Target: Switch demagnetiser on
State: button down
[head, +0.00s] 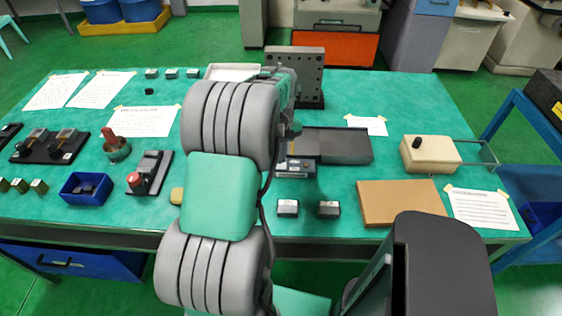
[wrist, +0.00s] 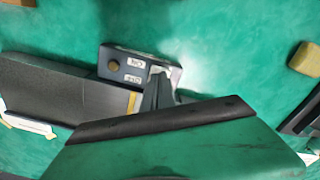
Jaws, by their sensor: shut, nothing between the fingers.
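The demagnetiser is a dark flat slab (head: 345,147) with a small control box (head: 296,169) at its near left, partly behind my arm in the head view.
A dark upright plate with holes (head: 300,75) stands behind the slab. Two small blocks (head: 288,207) lie in front of the box. A brown board (head: 400,203) and a cream box (head: 430,155) are at right. Bare green mat (head: 400,95) lies at the back right.

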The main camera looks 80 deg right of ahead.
jog(key=shift+f+b, duration=0.55)
jog(key=shift+f, duration=0.45)
dwell(0.3)
jog(key=shift+r+p, duration=2.4)
jog(key=shift+r, duration=1.1)
